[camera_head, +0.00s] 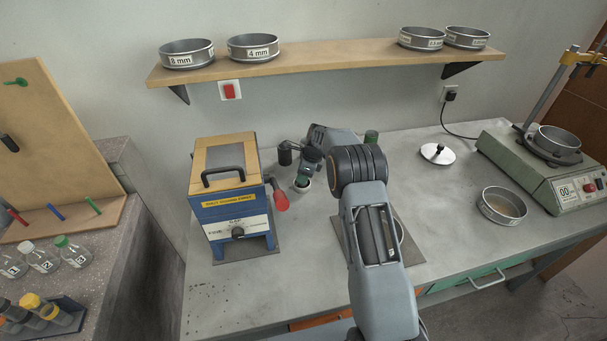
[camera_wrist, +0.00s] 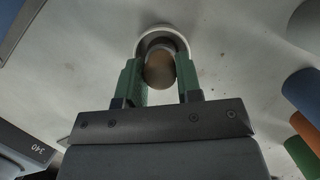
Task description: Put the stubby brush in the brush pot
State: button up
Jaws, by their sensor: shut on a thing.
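In the wrist view my gripper (camera_wrist: 161,80) has its two green fingers closed on the stubby brush (camera_wrist: 159,70), whose rounded brown end shows between them. The white rim of the brush pot (camera_wrist: 163,29) shows around and beyond the brush, with a dark inside. The brush's lower end is hidden, so I cannot tell how deep it reaches into the pot. In the head view my gripper (camera_head: 305,176) is at the small pale pot (camera_head: 301,188) on the bench, right of the blue splitter box. The brush is too small to make out there.
A dark object (camera_head: 285,153) is just behind. Blue, orange and green cylinders (camera_wrist: 302,92) lie at the wrist view's right edge.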

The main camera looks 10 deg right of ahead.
jog(key=shift+f, duration=0.15)
jog(key=o, duration=0.8)
jog(key=shift+o, duration=0.2)
jog(key=v, duration=1.2)
jog(key=s+a+r+n, duration=0.2)
jog(key=s+r+n, duration=0.4)
jog(key=s+r, duration=0.15)
jog(key=s+a+f+n+t+h, duration=0.1)
jog(key=s+n+t+h, duration=0.1)
jog(key=s+n, duration=1.4)
jog(key=shift+s+a+f+n+t+h+b, duration=0.35)
jog(key=shift+s+h, duration=0.25)
jog(key=shift+s, duration=4.9)
